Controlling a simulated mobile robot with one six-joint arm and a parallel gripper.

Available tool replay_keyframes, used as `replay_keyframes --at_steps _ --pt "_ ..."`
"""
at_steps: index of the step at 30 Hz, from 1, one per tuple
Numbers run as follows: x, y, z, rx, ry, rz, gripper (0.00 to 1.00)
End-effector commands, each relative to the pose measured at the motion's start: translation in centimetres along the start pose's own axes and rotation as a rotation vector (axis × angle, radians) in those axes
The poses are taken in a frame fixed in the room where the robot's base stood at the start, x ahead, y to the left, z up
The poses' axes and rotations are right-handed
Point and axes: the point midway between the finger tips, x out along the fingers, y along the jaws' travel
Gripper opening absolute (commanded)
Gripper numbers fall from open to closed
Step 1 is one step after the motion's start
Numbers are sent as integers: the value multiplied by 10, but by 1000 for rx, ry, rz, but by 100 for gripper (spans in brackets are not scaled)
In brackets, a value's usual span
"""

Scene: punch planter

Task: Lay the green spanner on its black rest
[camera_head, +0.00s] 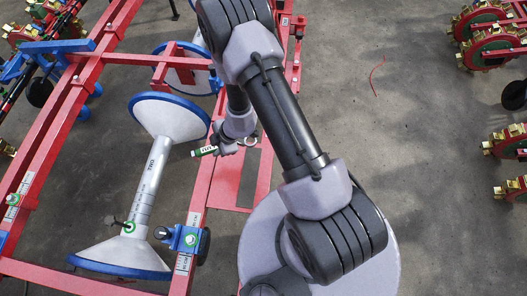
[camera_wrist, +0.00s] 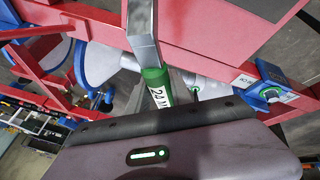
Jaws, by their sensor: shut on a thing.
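The green spanner (camera_head: 205,151) is held in my gripper (camera_head: 228,147) above the red frame in the head view. Its green end with a white label sticks out to the left, and a pale ring end shows at the right. In the wrist view, the green handle (camera_wrist: 153,78) with a "24 M" label shows just beyond the gripper body. A grey metallic piece covers its upper part. The black rest seems to be the dark flat rectangle (camera_head: 250,178) on the red plate, below and right of the gripper and apart from the spanner. My fingertips are mostly hidden.
A red frame beam (camera_head: 32,185) runs along the left. A grey spool with blue-rimmed cones (camera_head: 150,180) lies left of the gripper. A blue bracket with a green knob (camera_head: 187,239) stands on the beam below. Open concrete floor lies to the right.

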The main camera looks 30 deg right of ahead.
Motion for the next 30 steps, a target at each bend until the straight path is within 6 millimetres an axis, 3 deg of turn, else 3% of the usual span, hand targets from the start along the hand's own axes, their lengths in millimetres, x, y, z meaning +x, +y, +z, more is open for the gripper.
replay_keyframes --at_steps 11,24,30 --pt "3 1 5 45 -13 21 0" --pt "82 -22 37 46 -13 19 0" --pt "88 -23 39 45 -12 21 0"
